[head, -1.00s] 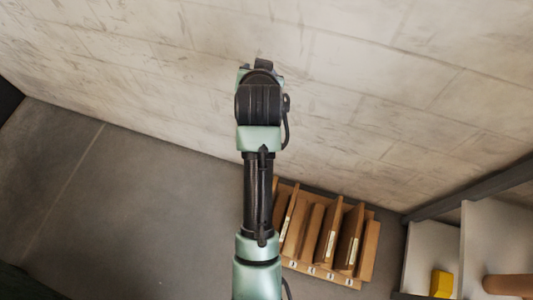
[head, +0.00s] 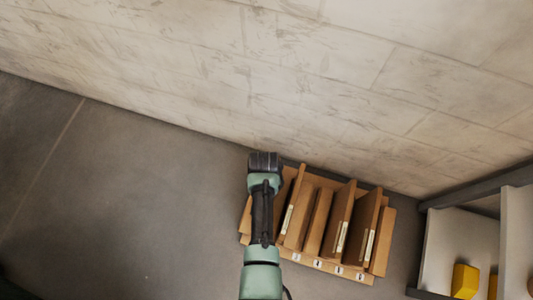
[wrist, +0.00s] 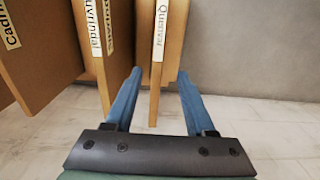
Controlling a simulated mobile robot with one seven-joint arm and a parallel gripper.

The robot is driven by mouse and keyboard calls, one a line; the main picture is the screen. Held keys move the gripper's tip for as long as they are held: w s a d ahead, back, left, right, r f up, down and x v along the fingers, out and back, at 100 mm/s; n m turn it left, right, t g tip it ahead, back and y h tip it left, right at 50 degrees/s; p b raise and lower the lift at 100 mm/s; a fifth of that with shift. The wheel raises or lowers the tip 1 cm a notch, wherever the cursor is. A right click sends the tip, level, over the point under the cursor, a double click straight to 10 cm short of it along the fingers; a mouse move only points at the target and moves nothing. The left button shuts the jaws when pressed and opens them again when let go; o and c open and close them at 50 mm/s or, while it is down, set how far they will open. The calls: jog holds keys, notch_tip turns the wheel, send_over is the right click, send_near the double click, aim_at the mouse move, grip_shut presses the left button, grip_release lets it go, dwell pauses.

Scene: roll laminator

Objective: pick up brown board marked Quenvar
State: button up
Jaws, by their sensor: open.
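The brown board marked Quenvar (wrist: 160,75) stands on edge in the wrist view, its white label at the top and its narrow edge facing me. My gripper (wrist: 159,73) is open, with one blue finger on each side of this board in the picture. I cannot tell how deep the fingers reach along it, and it is not held. In the head view the leftmost labelled board (head: 293,205) appears to be the same one, though its label is too small to read. My arm's end is at the rack's upper left there; its fingers are hidden.
A wooden rack (head: 320,266) with several boards stands on the floor against the stone wall (head: 330,100). Two other labelled boards (wrist: 90,50) (wrist: 30,60) stand close to the left in the wrist view. A shelf (head: 440,250) with a yellow block (head: 465,281) is at right.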

jog(key=shift+w+d+f+b, duration=0.15)
jog(key=shift+f+b, duration=0.85)
jog(key=shift+f, duration=0.5)
jog(key=shift+w+d+f+b, duration=0.1)
jog(key=shift+d+f+b, duration=0.05)
jog(key=shift+f+b, duration=1.1)
jog(key=shift+f+p, duration=0.1)
jog(key=shift+p, duration=0.25)
grip_shut()
